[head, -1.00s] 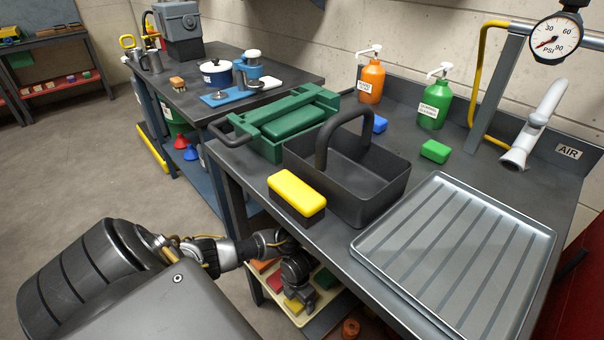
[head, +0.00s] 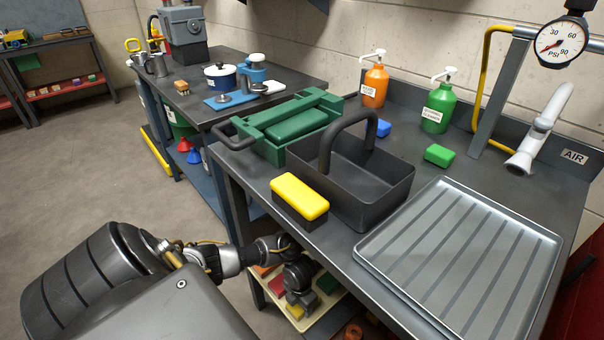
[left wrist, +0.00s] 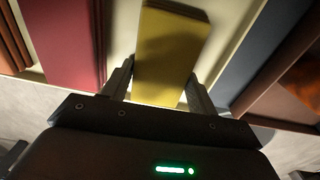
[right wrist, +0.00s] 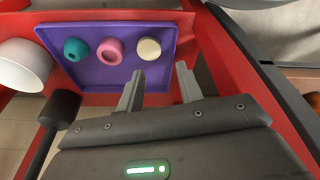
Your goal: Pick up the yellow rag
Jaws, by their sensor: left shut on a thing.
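The yellow rag (left wrist: 172,48) is a flat folded piece standing between the two fingers of my left gripper (left wrist: 160,92) in the left wrist view. That gripper is shut on it. In the head view the left gripper (head: 299,283) reaches down to a pale tray under the bench, and a bit of the yellow rag (head: 294,312) shows below it. The gripper hides part of the rag. My right gripper (right wrist: 158,84) is open and empty in the right wrist view.
A red rag (left wrist: 67,42) and a dark blue rag (left wrist: 243,55) stand at either side. The bench (head: 245,163) overhangs the tray (head: 318,312). A yellow-topped block (head: 299,195) sits on the bench. A purple tray (right wrist: 105,85) with rings lies beyond my right gripper.

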